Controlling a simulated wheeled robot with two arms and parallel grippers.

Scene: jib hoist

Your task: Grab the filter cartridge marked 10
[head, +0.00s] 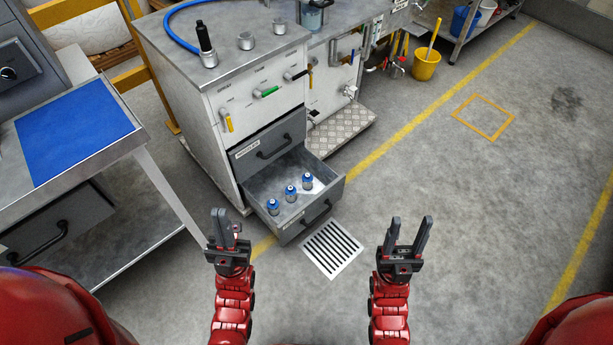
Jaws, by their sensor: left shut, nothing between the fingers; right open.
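Three small cartridges with blue tops and pale bodies stand in an open drawer (328,199) of the grey cabinet: a left one (273,206), a middle one (291,193) and a right one (307,180). Any numbers on them are too small to read, so I cannot tell which is marked 10. My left gripper (224,220) is shut and empty, in front of the drawer and to its left. My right gripper (409,232) is open and empty, to the right of the drawer. Neither gripper touches a cartridge.
A closed drawer (268,147) sits above the open one. Valves with coloured handles line the cabinet front. A bench with a blue mat (72,130) stands at the left. A floor grate (332,249) lies before the drawer. A yellow bucket (426,65) stands far back; the right floor is clear.

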